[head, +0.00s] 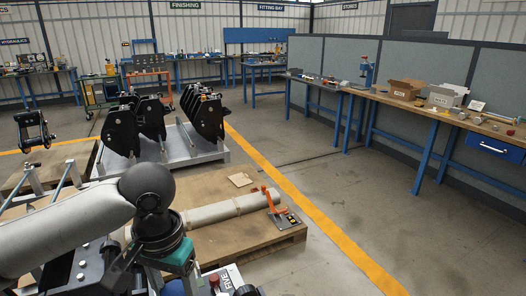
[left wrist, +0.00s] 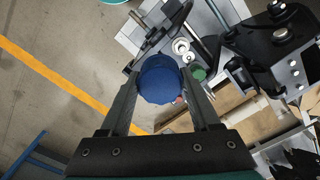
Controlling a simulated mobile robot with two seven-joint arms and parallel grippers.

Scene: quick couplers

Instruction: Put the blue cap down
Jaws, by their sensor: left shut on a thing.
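The blue cap (left wrist: 160,82) is a round, dark blue piece with a ridged edge. In the left wrist view it sits between the two dark fingers of my left gripper (left wrist: 160,72), which is shut on it. The cap is above a grey metal plate and black brackets, apart from them as far as I can tell. A green round cap (left wrist: 198,73) and pale ring-shaped fittings (left wrist: 183,48) show just past it. In the head view my left arm comes in from the left; its wrist hides most of the gripper, and I cannot make out the cap there. My right gripper is not in view.
A wooden pallet (head: 285,238) with a grey cylinder (head: 222,209) and an orange-handled tool (head: 271,197) lies beyond my arm. A long workbench (head: 400,100) runs along the right. The floor between is clear.

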